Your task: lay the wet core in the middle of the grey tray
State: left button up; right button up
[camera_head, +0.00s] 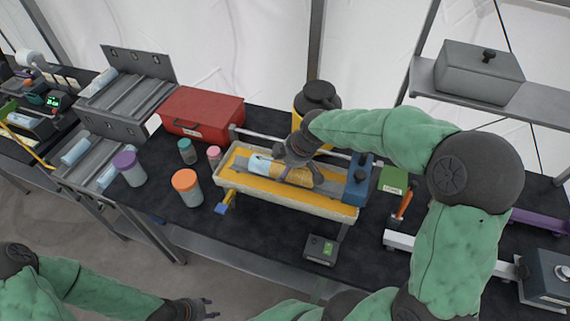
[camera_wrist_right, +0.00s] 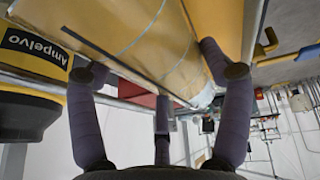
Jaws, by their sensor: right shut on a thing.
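The core (camera_head: 281,168), tan with a pale blue end, lies lengthwise in or just above a long cream-rimmed trough (camera_head: 290,200) with a yellow inside. My right gripper (camera_head: 298,160) reaches down over the core and is shut on it. In the right wrist view, the core (camera_wrist_right: 150,35) has thin blue lines, and my right gripper (camera_wrist_right: 150,65) has fingers on both sides of it. Contact with the trough is hidden. Grey grooved trays (camera_head: 128,98) stand at the left, holding pale blue cores. My left gripper (camera_head: 205,308) is empty at the bottom edge, fingers apart.
A red box (camera_head: 202,112), a yellow-black container (camera_head: 313,105) and several lidded jars (camera_head: 187,188) stand around the trough. A blue block (camera_head: 357,180) is at its right end. A small dark device (camera_head: 321,250) lies in front. Dark tabletop (camera_head: 160,215) is clear at the front left.

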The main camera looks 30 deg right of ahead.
jog(key=shift+f, duration=0.15)
jog(key=o, duration=1.6)
jog(key=shift+f, duration=0.1)
jog(key=v, duration=1.2)
